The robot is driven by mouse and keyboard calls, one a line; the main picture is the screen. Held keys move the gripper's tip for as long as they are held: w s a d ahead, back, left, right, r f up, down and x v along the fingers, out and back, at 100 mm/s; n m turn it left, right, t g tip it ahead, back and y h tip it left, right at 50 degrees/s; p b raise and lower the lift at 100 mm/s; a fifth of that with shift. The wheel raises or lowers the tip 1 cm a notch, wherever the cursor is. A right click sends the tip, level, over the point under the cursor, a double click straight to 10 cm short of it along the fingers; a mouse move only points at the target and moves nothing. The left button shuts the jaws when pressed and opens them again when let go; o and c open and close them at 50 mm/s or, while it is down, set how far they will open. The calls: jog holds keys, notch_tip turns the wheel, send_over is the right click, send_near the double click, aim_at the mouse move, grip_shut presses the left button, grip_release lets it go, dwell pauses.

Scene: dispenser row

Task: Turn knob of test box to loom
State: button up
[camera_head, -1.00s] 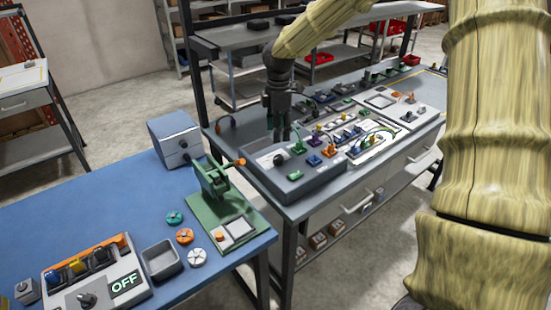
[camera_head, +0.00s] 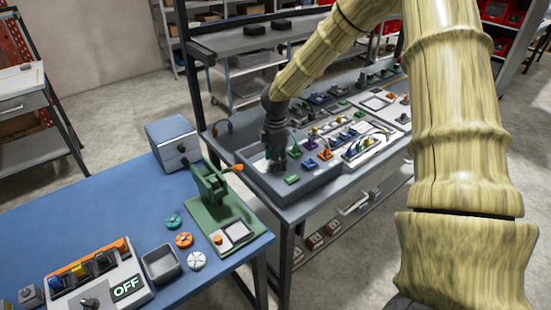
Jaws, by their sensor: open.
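A long grey box (camera_head: 310,184) lies on the right bench, with a pale panel at its left end and colored connectors along it. I take it as the test box. My gripper (camera_head: 273,166) points down over that left end, fingers open. It hides the dark knob there, so I cannot tell the knob's setting or whether the fingers touch it. No readable label shows on this box.
A green press (camera_head: 212,190), a grey box (camera_head: 172,140), a small tray (camera_head: 160,265) and several round knobs (camera_head: 184,240) stand on the blue bench (camera_head: 105,205). Connectors and boards crowd the right bench behind my gripper. A shelf upright (camera_head: 195,85) stands left of my arm.

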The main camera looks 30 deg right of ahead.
dwell(0.3)
jog(key=c, duration=1)
